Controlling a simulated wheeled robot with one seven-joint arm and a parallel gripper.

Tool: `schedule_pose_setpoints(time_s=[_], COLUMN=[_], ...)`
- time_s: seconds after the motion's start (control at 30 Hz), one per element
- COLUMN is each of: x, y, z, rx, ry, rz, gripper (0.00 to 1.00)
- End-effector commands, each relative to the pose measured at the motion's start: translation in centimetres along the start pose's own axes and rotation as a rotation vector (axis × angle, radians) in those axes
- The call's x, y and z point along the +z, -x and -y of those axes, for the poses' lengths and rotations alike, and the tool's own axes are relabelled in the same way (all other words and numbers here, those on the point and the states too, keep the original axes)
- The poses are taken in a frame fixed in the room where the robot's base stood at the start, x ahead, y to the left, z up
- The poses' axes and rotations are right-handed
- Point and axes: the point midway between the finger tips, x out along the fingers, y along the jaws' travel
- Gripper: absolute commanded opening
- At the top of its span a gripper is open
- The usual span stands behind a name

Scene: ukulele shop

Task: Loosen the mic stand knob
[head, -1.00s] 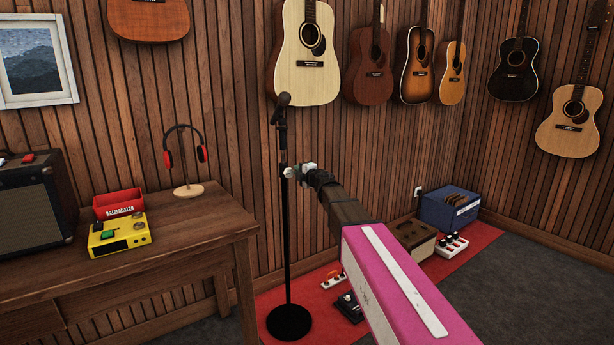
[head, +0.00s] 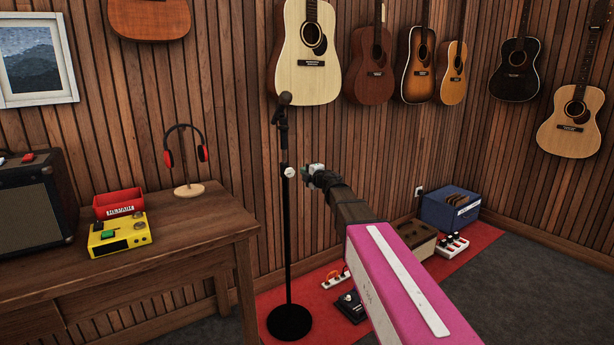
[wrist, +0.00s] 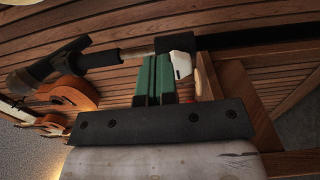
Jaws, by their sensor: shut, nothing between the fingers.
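The black mic stand (head: 287,245) stands upright on a round base, with a microphone (head: 284,100) at its top. Its pale knob (head: 289,172) sits partway up the pole and also shows in the wrist view (wrist: 182,65). My gripper (head: 308,171) is just right of the knob in the head view, with a gap between them. In the wrist view its two green fingers (wrist: 154,76) are together, with nothing seen between them, and the knob is beyond and to the right of their tips.
A wooden table (head: 190,230) at left holds headphones (head: 186,158), a yellow box (head: 118,236), a red box (head: 118,204) and an amplifier (head: 33,205). Pedals (head: 351,306) lie on the red mat behind the stand. Guitars hang on the slatted wall.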

Motion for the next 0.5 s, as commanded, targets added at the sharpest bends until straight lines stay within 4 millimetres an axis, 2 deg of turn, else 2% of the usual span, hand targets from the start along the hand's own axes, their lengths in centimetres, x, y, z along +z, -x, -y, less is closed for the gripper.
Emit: schedule_pose_setpoints(time_s=[0.03,0.13,0.5], x=[-0.1,-0.1,-0.2], y=[0.9,1.8,2.3], z=[0.0,0.1,0.4], rx=[-0.001,-0.001,-0.002], ry=[0.001,0.002,0.002], rz=[0.001,0.001,-0.001], gripper=[0.00,0.00,0.00])
